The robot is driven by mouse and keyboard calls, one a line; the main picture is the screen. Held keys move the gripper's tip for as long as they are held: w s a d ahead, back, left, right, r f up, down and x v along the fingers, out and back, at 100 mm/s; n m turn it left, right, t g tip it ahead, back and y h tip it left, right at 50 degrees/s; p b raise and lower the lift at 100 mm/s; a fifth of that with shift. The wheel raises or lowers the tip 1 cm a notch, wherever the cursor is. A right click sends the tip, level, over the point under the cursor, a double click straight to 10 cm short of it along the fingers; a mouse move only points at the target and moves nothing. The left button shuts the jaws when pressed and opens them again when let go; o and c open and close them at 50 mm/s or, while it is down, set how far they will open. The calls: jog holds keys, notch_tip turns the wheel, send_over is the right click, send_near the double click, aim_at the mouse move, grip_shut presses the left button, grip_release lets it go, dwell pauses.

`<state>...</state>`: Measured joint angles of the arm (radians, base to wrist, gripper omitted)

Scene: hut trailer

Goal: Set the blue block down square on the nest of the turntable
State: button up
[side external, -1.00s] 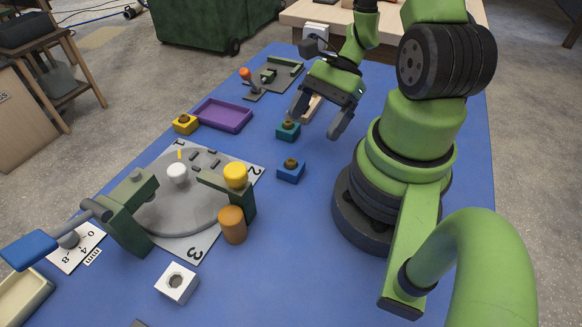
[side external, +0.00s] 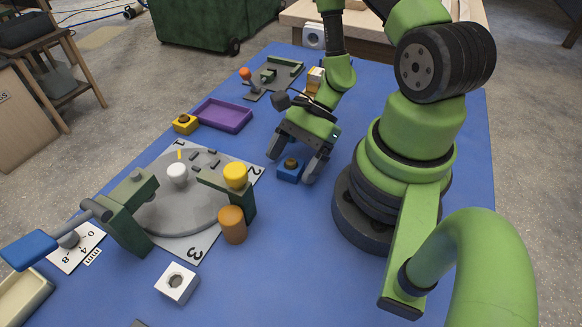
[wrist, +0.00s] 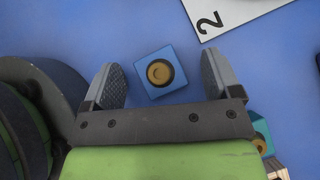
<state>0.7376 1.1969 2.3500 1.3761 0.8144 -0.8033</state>
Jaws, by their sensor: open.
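I cannot tell which part is the nest.
A green post with a yellow cap (side external: 235,175) and an orange cylinder (side external: 232,225) stand between block and disc. A teal block (wrist: 262,137) lies close beside my gripper. A purple tray (side external: 223,115), yellow block (side external: 185,124) and white nut block (side external: 177,283) stand around.

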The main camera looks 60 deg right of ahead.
jog(key=c, duration=1.2)
jog(key=shift+c, duration=0.2)
